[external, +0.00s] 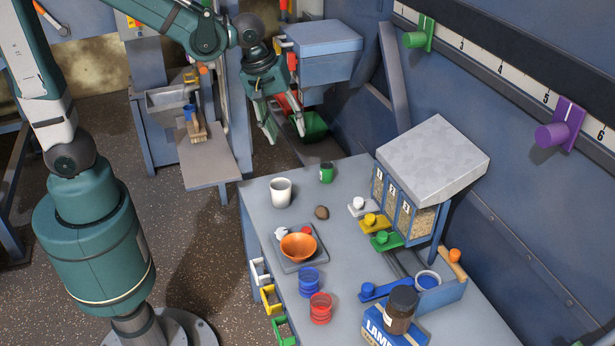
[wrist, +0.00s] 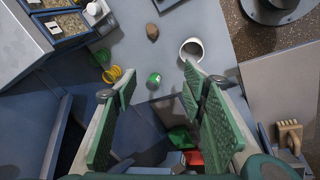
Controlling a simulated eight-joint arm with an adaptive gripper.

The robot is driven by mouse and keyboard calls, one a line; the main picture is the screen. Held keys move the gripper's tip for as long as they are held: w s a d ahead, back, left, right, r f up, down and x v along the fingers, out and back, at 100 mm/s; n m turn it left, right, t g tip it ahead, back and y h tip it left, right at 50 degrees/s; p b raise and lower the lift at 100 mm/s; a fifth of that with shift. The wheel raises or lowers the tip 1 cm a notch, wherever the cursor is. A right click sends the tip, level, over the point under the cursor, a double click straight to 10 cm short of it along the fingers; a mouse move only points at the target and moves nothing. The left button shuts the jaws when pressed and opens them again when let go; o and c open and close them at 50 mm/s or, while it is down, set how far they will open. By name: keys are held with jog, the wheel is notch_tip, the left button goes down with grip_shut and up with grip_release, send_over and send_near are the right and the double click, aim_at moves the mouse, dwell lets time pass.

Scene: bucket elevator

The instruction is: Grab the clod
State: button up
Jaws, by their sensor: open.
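The clod (external: 321,212) is a small brown lump on the grey table (external: 345,185), right of the white cup (external: 281,192) and behind the orange bowl (external: 298,246). In the wrist view the clod (wrist: 152,32) lies near the top middle, left of the white cup (wrist: 191,49). My gripper (external: 286,138) is open and empty, raised beyond the far left end of the table, apart from the clod. In the wrist view my gripper (wrist: 155,88) shows its green finger pads spread wide, with the clod beyond the fingertips.
A green can (external: 326,172) stands behind the clod. A dispenser (external: 430,165) with white, yellow and green levers stands to its right. Blue (external: 309,282) and red (external: 320,308) cups stand in front. A side bench (external: 208,160) holds a brush. Table around the clod is bare.

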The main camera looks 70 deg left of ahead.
jog(key=w+d+f+n+g+b, duration=0.1)
jog(key=w+d+f+n+g, duration=0.15)
jog(key=w+f+n, duration=0.45)
jog(key=n+b, duration=0.2)
send_over(322, 208)
notch_tip(322, 208, down, 12)
jog(key=shift+f, duration=0.15)
jog(key=shift+s, duration=0.1)
jog(key=shift+f, duration=1.3)
jog(key=shift+f, duration=0.1)
jog(key=shift+f+b, duration=0.5)
jog(key=shift+f, duration=2)
jog(key=shift+d, duration=0.1)
jog(key=shift+c, duration=0.7)
jog(key=c, duration=0.8)
